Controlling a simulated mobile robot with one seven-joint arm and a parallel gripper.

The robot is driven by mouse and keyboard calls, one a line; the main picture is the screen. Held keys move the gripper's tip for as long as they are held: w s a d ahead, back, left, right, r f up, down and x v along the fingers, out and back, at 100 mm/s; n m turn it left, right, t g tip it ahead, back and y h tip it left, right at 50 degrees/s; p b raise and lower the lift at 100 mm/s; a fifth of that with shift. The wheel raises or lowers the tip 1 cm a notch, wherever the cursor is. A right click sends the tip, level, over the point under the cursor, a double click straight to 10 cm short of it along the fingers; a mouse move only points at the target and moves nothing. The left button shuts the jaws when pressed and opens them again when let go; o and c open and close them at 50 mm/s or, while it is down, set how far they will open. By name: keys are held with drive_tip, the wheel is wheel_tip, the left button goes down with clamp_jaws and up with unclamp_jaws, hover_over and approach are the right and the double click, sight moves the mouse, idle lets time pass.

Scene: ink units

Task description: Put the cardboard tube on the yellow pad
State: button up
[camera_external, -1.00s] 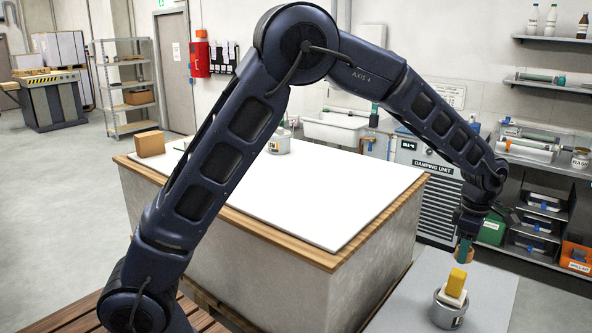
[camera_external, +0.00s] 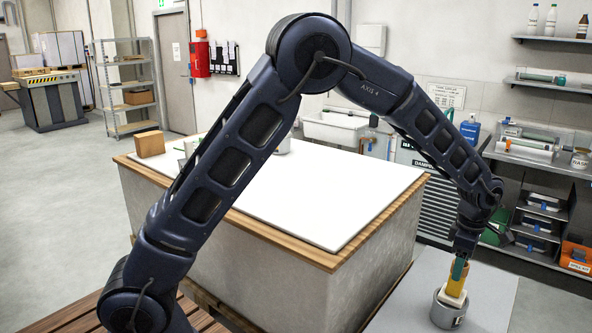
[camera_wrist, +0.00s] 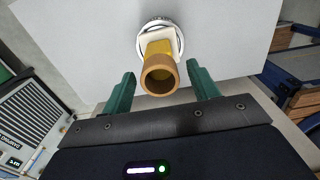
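The cardboard tube (camera_wrist: 160,84) is a short brown ring seen end-on in the wrist view. The yellow pad (camera_wrist: 160,47) is a block just behind it; in the external view the pad (camera_external: 455,284) stands below the tube. The tube appears to sit on the pad, but their contact is hidden. The pad is on a white piece (camera_wrist: 148,39) on top of a grey can (camera_external: 448,313). My gripper (camera_wrist: 161,77) has its teal fingers on both sides of the tube, with a thin gap at each side. It is open.
The can stands on a light grey surface (camera_external: 493,290) with free room around it. A large white-topped worktable (camera_external: 330,200) is to its left. Shelves with an orange bin (camera_external: 576,256) are to the right.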

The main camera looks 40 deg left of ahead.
wheel_tip(320, 180, up, 12)
drive_tip(key=s+a+r+m+t, duration=0.1)
drive_tip(key=s+a+r+m, duration=0.1)
drive_tip(key=a+r, duration=0.45)
drive_tip(key=s+a+r+m, duration=0.1)
drive_tip(key=a+r+m, duration=0.15)
drive_tip(key=a, duration=0.65)
drive_tip(key=s+a+r+m+t+h, duration=0.1)
drive_tip(key=s+a+r+m, duration=0.2)
drive_tip(key=a, duration=0.4)
drive_tip(key=s+a+r+m, duration=0.1)
drive_tip(key=s+a+r, duration=0.2)
drive_tip(key=s+a, duration=0.3)
drive_tip(key=s+a+f+m+t, duration=0.1)
drive_tip(key=s+a+m, duration=0.3)
drive_tip(key=s+a, duration=0.4)
drive_tip(key=s+a+f+m+t+y, duration=0.1)
drive_tip(key=s+a+f+m, duration=0.2)
drive_tip(key=s+a, duration=0.6)
drive_tip(key=s+m, duration=0.2)
drive_tip(key=s, duration=0.3)
drive_tip(key=shift+t, duration=0.3)
